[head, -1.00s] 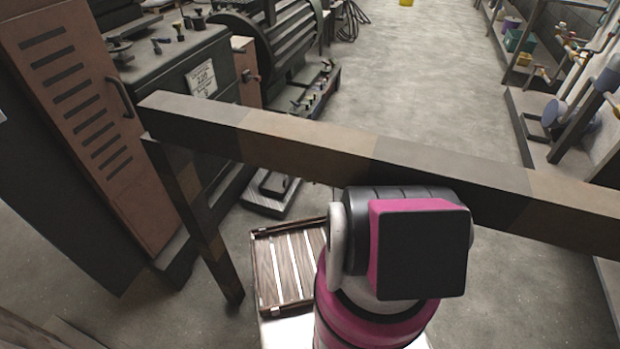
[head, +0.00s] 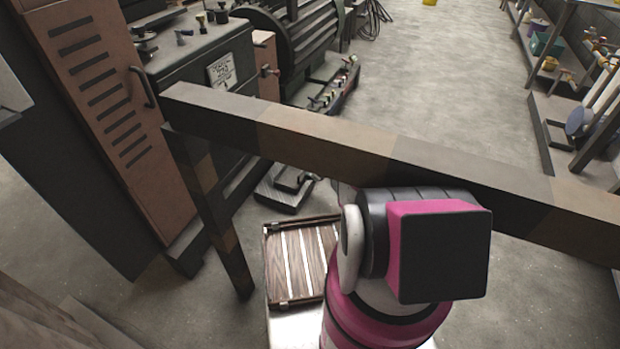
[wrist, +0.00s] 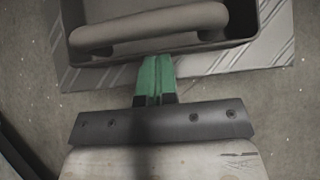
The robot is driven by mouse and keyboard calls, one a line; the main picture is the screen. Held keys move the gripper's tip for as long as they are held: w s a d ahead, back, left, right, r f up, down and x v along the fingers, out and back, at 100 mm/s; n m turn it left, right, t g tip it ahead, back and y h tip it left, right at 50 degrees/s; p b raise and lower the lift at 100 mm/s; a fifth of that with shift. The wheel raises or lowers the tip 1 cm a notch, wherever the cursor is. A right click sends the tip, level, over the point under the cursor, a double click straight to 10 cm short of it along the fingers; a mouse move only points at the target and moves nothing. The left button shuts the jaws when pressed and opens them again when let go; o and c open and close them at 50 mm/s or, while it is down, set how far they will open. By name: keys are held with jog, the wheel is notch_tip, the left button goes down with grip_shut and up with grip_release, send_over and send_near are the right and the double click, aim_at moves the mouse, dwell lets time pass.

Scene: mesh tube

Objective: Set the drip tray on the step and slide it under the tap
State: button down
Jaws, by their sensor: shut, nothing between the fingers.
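A dark grey tray with a thick rounded handle (wrist: 150,28) shows at the top of the wrist view, and I take it for the drip tray. It rests on a pale ridged plate (wrist: 225,62), which looks like the step. In the head view a small dark tray (head: 291,180) sits on a plate (head: 284,198) at the machine's foot. My gripper (wrist: 155,62) has green fingers, shut and empty, with tips close to the tray's near edge, below the handle. I cannot tell whether they touch it. In the head view my arm hides the gripper. I cannot pick out the tap.
A striped beam (head: 330,140) on a post crosses in front of my arm. A brown cabinet (head: 105,120) and a dark machine (head: 205,60) stand at the left. A slatted wooden rack (head: 300,262) lies near my arm. The floor (head: 435,80) beyond the beam is mostly clear.

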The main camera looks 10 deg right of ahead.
jog(key=w+a, duration=0.1)
jog(key=a, duration=0.1)
jog(key=w+a, duration=0.1)
jog(key=shift+w+a, duration=0.3)
jog(key=shift+a, duration=0.1)
jog(key=shift+s+d, duration=0.3)
jog(key=shift+d, duration=0.1)
jog(key=shift+s+d, duration=0.4)
jog(key=shift+d, duration=0.2)
jog(key=shift+s+d, duration=0.4)
jog(key=shift+d, duration=0.2)
jog(key=v, duration=1)
jog(key=s+a+r+n+g+h, duration=0.2)
jog(key=s+r+n+h, duration=0.1)
jog(key=s+r+n, duration=0.9)
jog(key=s+a+r+n+g+h, duration=0.3)
jog(key=s+r+n, duration=0.9)
jog(key=s+r, duration=0.7)
notch_tip(320, 180, up, 6)
jog(key=shift+n+h, duration=0.4)
jog(key=shift+h, duration=0.3)
